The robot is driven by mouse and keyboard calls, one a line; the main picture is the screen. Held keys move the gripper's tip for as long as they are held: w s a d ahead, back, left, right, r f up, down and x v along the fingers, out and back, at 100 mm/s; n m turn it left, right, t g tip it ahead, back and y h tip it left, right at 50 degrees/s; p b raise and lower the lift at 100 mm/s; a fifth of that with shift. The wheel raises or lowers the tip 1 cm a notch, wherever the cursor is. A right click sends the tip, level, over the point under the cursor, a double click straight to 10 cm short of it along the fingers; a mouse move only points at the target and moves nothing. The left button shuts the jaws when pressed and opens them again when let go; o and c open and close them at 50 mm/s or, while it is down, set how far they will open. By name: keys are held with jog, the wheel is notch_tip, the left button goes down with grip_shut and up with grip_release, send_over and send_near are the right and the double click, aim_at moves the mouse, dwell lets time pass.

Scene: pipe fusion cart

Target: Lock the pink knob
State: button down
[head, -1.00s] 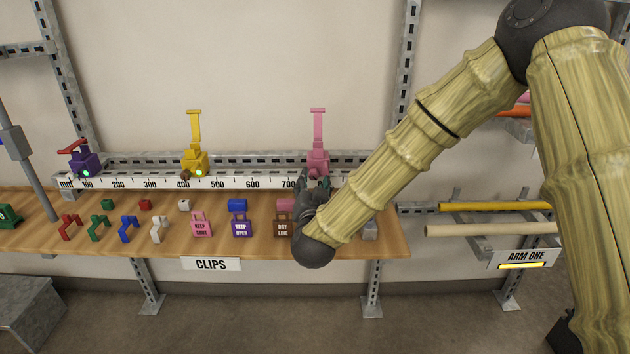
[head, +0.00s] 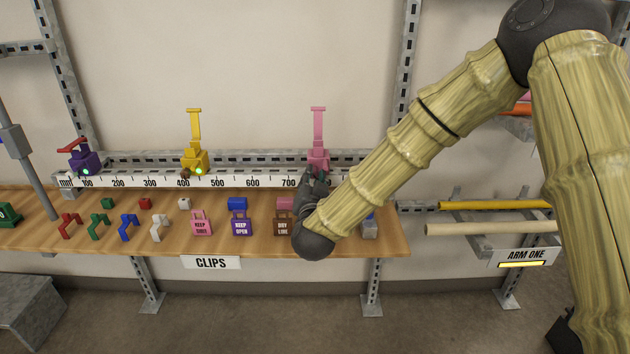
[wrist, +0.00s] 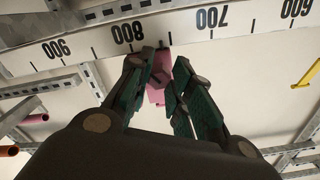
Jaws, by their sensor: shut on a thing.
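In the wrist view, the fingers of my gripper (wrist: 163,75) close around the pink knob (wrist: 160,70) near the 800 mark. More pink of the clamp (wrist: 156,96) shows between the fingers. Much of the knob is hidden by the fingers, and no light on this clamp is visible.
A yellow clamp (head: 195,160) with a green light and a purple clamp (head: 84,160) with a red handle share the ruler rail (head: 235,182). The wooden shelf (head: 180,243) below holds clips, small blocks and padlock-shaped tags. Pipes (head: 490,229) lie on a rack at right.

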jog(key=m+b, duration=0.1)
jog(key=m, duration=0.2)
jog(key=shift+f+b, duration=0.15)
jog(key=shift+b, duration=0.15)
jog(key=shift+r+m, duration=0.2)
jog(key=shift+m, duration=0.5)
jog(key=c, duration=1.3)
grip_release()
jog(key=shift+s, duration=0.1)
jog(key=s, duration=1.2)
jog(key=shift+w, duration=0.1)
